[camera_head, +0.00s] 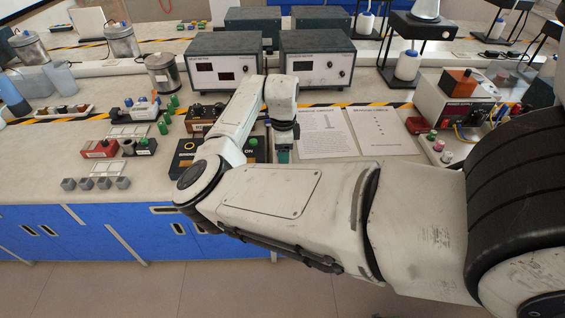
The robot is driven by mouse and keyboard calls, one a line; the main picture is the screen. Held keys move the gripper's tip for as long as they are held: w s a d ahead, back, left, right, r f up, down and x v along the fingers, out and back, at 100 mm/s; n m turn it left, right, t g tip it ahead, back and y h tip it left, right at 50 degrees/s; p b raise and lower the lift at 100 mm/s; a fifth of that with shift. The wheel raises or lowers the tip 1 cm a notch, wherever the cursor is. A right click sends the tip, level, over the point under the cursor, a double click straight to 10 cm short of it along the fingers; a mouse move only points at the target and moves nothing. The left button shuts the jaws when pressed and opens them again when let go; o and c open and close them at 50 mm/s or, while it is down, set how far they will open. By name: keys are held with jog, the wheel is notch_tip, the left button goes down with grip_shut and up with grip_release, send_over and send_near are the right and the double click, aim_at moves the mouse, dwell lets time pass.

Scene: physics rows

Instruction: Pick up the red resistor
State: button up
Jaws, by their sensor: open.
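A red box with a pale label (100,148) sits on the bench at the left, beside a dark block. A smaller flat red block (418,125) lies at the right, past the printed sheets. Both are red, and I cannot tell from this view which one is the resistor. My gripper (284,155) points down over the bench near the middle, between the black panel and the left sheet. It is open and well apart from both red pieces. Its fingertips are small and partly hidden by my forearm.
A black panel with a yellow-ringed knob (188,146) is left of my gripper. Two meters (222,62) stand behind it. Printed sheets (328,132) lie to its right. A power supply (455,100) stands farther right. Grey cubes (95,184) line the front left edge.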

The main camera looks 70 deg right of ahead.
jog(key=shift+f, duration=1.3)
jog(key=shift+c, duration=0.3)
jog(key=c, duration=1)
